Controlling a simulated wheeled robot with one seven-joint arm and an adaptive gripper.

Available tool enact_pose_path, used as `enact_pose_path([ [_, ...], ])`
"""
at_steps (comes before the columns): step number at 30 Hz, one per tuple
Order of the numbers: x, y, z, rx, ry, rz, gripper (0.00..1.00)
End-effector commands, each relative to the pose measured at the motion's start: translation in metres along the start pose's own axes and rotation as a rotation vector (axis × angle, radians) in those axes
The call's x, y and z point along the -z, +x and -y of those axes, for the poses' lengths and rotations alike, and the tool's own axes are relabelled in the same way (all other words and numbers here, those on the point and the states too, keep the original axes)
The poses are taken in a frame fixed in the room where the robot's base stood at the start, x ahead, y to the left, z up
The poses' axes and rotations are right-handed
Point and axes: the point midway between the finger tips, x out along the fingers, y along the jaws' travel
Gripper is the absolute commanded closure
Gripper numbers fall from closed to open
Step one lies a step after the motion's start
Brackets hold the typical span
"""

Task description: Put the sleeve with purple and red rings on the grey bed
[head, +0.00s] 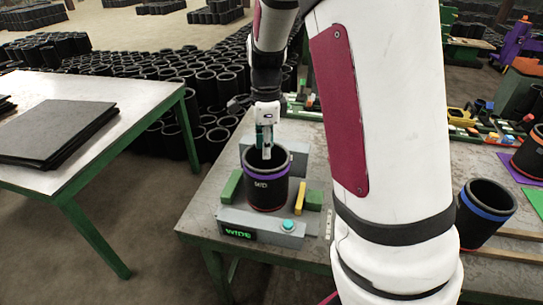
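A black sleeve (266,190) with a purple ring near its top, a thin red ring near its base and white lettering stands upright on the grey bed (231,217). The bed has green pads, a yellow bar, a teal button and a lit green display on its front. My gripper (267,154) points down at the sleeve's mouth, with a finger showing against the opening. The far finger is hidden, so I cannot tell whether it grips the wall.
A sleeve with a blue ring (484,215) stands to the right, partly behind my arm. Another dark sleeve (532,153) is at the right edge. A white-topped table (120,90) with dark sheets (60,130) is left. Many black sleeves crowd the floor behind.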

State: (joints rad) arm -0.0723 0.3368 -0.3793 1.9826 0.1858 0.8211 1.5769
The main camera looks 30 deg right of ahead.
Motion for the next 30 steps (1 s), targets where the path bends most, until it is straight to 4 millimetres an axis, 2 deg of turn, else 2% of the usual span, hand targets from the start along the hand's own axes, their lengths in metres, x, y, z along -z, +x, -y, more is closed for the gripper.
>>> enact_pose_path([
  [5,-0.014,-0.053,-0.036,0.072,-0.320,0.060,0.73],
  [9,-0.022,-0.092,-0.074,0.150,-0.640,0.077,0.73],
  [15,-0.026,-0.134,-0.132,0.274,-1.096,0.035,0.73],
  [18,-0.024,-0.148,-0.162,0.333,-1.324,-0.020,0.73],
  [24,-0.017,-0.162,-0.213,0.415,-1.714,-0.168,0.73],
  [30,-0.011,-0.164,-0.236,0.438,-1.918,-0.277,0.73],
])
